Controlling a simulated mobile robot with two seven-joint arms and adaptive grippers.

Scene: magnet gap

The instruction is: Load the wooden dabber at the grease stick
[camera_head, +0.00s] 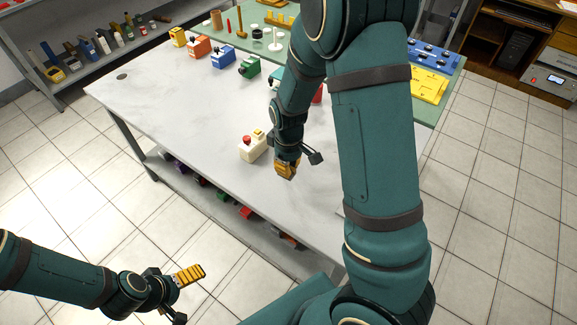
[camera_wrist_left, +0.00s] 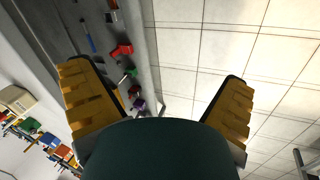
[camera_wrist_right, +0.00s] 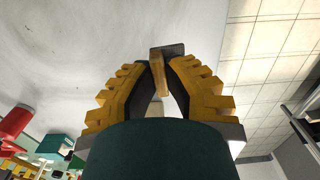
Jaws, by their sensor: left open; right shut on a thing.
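My right gripper (camera_head: 287,170) is over the near right part of the white table (camera_head: 150,90). In the right wrist view its fingers (camera_wrist_right: 165,75) are closed on a narrow wooden piece with a dark grey end, which looks like the wooden dabber (camera_wrist_right: 158,76). In the head view the held piece is mostly hidden by the gripper. I cannot tell which thing is the grease stick; a thin red stick (camera_head: 229,26) stands on the green surface at the back. My left gripper (camera_wrist_left: 158,100) is open and empty, out in front of the table's near edge, above the floor.
A white box with a red button (camera_head: 252,148) stands left of my right gripper. Yellow, orange, blue and green blocks (camera_head: 222,57) line the table's back. A grey shelf (camera_head: 75,75) holds several tools at upper left. My right arm hides the table's right part.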

